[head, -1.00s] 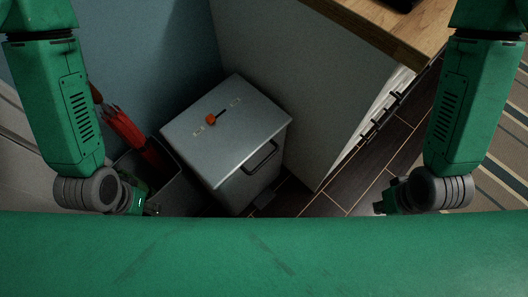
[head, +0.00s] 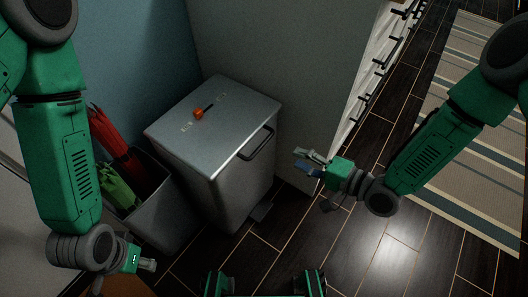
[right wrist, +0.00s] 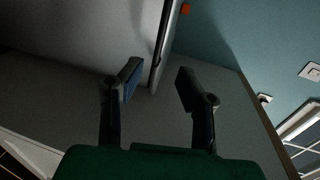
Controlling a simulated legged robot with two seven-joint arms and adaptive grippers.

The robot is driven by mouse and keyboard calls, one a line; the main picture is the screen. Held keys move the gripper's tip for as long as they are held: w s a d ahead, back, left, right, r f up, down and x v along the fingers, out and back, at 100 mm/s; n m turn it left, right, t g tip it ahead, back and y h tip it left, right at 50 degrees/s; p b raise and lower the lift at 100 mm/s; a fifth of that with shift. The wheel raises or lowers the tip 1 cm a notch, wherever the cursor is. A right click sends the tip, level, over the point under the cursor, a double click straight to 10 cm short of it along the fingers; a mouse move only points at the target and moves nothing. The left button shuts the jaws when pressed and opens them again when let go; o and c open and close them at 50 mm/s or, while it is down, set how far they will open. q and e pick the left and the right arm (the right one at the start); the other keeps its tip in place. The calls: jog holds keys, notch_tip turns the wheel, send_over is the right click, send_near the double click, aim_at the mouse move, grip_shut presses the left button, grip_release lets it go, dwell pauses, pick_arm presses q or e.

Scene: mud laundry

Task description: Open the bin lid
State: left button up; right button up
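The grey metal bin (head: 225,170) stands in the corner with its lid (head: 220,105) closed. A dark bar handle (head: 258,143) is at the lid's front edge, and a small orange piece (head: 198,113) is on top. My right gripper (head: 308,163) is open and empty, to the right of the bin and apart from the handle. In the right wrist view its two fingers (right wrist: 155,85) are spread, with the lid's edge and dark handle (right wrist: 161,45) beyond them. My left gripper (head: 147,265) is low at the left, in front of the grey container; its finger opening is unclear.
A grey open container (head: 165,210) left of the bin holds a red umbrella (head: 115,140) and a green item (head: 118,188). A pale cabinet side (head: 300,80) stands right of the bin. Dark floor (head: 400,235) is clear in front; a striped rug (head: 450,130) lies right.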

aim_at(262, 143)
jog(key=b+x, duration=0.3)
jog(key=x, duration=0.8)
jog(key=shift+a+f, duration=0.1)
jog(key=shift+a, duration=0.3)
jog(key=shift+w+a+b, duration=0.1)
jog(key=shift+w+b, duration=0.05)
jog(key=shift+b, duration=0.15)
jog(key=shift+w, duration=0.15)
jog(key=shift+a, duration=0.1)
grip_shut()
